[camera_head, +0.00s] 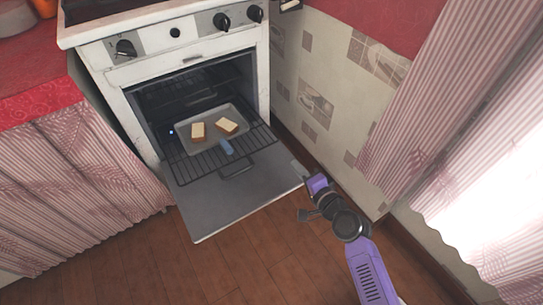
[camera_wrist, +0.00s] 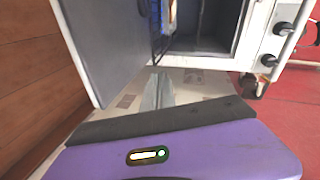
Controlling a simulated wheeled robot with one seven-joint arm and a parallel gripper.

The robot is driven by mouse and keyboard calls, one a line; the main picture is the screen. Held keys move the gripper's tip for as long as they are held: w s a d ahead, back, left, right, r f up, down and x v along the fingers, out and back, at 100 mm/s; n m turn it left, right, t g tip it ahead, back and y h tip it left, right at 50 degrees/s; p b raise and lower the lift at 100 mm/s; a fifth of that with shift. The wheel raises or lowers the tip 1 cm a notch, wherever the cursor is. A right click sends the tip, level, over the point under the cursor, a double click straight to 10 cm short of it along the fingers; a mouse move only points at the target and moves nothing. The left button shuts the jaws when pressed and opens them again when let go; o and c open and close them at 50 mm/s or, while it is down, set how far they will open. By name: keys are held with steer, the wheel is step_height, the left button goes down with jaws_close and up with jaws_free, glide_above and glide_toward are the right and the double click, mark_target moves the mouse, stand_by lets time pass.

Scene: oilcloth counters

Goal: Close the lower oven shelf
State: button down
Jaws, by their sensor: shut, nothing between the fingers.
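The white oven (camera_head: 200,47) stands with its door (camera_head: 222,195) folded down. The lower oven shelf (camera_head: 262,136), a dark wire rack, sticks partly out over the door. A grey baking tray (camera_head: 216,124) with two bread slices (camera_head: 198,131) rests on it. My gripper (camera_head: 300,170) is at the right of the open door, beside its outer right corner; whether it touches is unclear. In the wrist view my gripper (camera_wrist: 157,90) is shut and empty, with the door (camera_wrist: 100,40) to its left and the oven opening (camera_wrist: 205,30) ahead.
A red-topped counter with a pink striped curtain (camera_head: 75,170) stands left of the oven. A tiled wall (camera_head: 320,95) and another curtain (camera_head: 430,90) bound the right side. The wooden floor (camera_head: 150,255) in front is clear. Oven knobs (camera_head: 125,48) stick out above the opening.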

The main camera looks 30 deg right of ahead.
step_height(320, 180, down, 2)
steer(key=a+m, duration=0.1)
steer(key=y+b, duration=0.1)
steer(key=b, duration=0.2)
glide_toward(264, 148)
steer(key=shift+g, duration=0.3)
steer(key=x, duration=0.5)
steer(key=shift+w+f, duration=0.15)
steer(key=shift+w, duration=0.65)
steer(key=shift+w, duration=0.1)
